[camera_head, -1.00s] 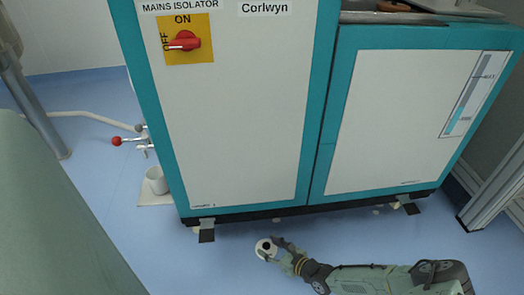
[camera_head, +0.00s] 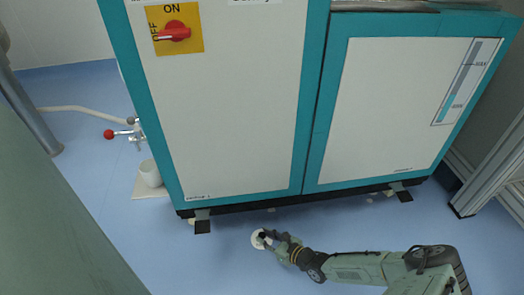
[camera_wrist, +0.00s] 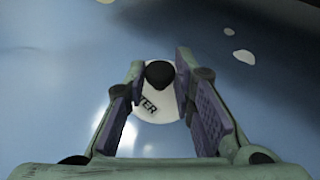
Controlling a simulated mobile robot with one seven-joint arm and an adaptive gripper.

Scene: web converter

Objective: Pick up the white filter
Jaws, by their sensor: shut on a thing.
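In the wrist view the filter (camera_wrist: 153,108) sits between the two purple-padded fingers of my gripper (camera_wrist: 160,95), with the black knob near the fingertips and the letters "TER" readable. The fingers hide part of its rim. How far it is above the floor is hard to tell.
The cabinet (camera_head: 235,120) stands on short feet just behind my gripper. A white cup (camera_head: 150,173) stands on a pale mat at its left side, below a red-knobbed valve (camera_head: 109,134). A grey-green surface (camera_head: 60,220) fills the lower left.

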